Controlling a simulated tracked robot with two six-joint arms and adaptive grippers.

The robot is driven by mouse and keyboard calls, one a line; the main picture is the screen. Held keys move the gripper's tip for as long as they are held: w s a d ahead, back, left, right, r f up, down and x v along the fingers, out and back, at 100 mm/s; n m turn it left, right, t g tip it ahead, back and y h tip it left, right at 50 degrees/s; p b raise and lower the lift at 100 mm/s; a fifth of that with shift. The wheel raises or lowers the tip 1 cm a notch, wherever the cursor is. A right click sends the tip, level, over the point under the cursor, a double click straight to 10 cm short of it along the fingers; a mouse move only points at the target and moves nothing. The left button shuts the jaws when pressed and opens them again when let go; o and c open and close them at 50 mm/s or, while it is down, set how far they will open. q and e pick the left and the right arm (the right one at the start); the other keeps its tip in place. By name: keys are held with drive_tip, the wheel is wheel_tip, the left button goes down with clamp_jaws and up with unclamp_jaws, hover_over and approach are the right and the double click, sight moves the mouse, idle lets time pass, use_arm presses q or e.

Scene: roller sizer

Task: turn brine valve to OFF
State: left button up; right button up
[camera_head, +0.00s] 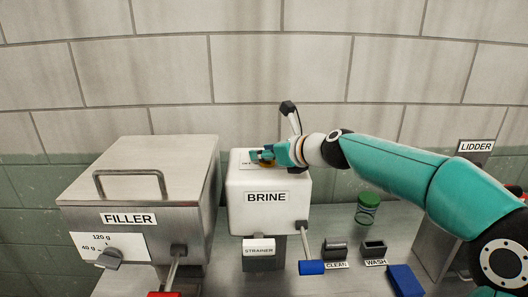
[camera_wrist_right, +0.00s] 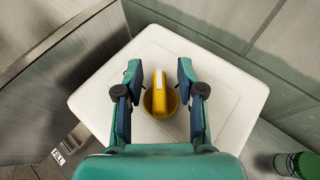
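The white BRINE box (camera_head: 240,213) stands on the steel counter at the middle of the head view. Its valve looks to be the round yellow knob (camera_wrist_right: 160,92) with a raised grip bar on the box's top, best seen in the right wrist view. My right gripper (camera_wrist_right: 160,75) is above the box top, its fingers open on either side of the knob, with a gap visible on both sides. In the head view the right gripper (camera_head: 268,155) hides most of the knob, and the label beside it is too small to read. My left gripper is not in view.
The steel FILLER box (camera_head: 140,180) stands close on the left. A black-ended lever (camera_head: 289,109) rises behind the BRINE box, and a blue-handled lever (camera_head: 311,267) sticks out in front. A green-lidded jar (camera_head: 367,208) and CLEAN and WASH holders are on the right.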

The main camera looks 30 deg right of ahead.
clamp_jaws()
